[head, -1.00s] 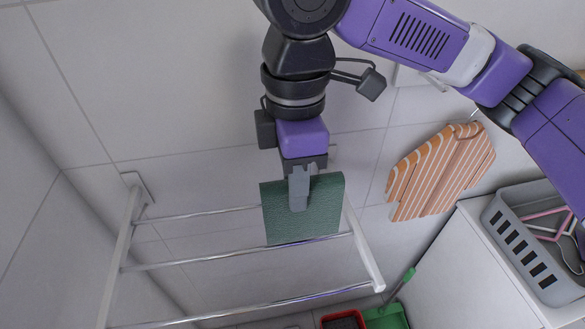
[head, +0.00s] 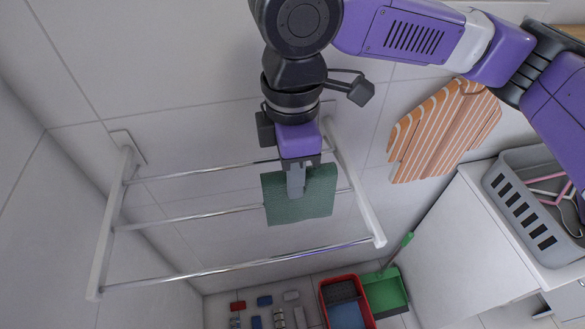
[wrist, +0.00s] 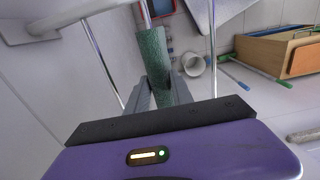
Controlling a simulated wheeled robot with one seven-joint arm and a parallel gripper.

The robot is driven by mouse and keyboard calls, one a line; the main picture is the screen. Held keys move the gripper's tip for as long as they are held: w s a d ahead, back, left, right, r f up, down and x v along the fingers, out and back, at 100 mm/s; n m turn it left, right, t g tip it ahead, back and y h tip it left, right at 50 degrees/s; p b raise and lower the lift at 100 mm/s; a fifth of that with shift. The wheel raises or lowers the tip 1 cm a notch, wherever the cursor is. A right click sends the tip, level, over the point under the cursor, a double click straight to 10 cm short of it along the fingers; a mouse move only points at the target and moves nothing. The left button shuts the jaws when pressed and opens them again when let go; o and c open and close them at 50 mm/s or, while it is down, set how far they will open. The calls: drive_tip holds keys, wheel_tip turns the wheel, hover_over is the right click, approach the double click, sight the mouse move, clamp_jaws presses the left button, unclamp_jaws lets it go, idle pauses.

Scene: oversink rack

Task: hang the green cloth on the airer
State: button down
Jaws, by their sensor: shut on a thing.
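The green cloth (head: 318,205) hangs from my gripper (head: 296,190) over the right half of the airer. The airer (head: 190,218) is a white wall frame with thin metal rails. In the head view the cloth covers part of the middle rail, which shows on both sides of it. My gripper is shut on the cloth's upper part. In the wrist view the cloth (wrist: 154,52) is seen nearly edge-on between the fingers (wrist: 160,88), in line with one rail, with other rails to either side. I cannot tell whether the cloth touches the rail or straddles it.
An orange striped board-like item (head: 440,135) hangs on the wall at right. A grey basket (head: 520,215) with hangers stands on a white cabinet (head: 440,250). Red (head: 345,300) and green (head: 385,290) bins and several small items lie on the floor below.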

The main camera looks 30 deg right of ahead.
sight(317, 201)
drive_tip(key=shift+f+b, duration=1.65)
drive_tip(key=shift+f, duration=1.3)
drive_tip(key=c, duration=1)
unclamp_jaws()
drive_tip(key=shift+c, duration=0.2)
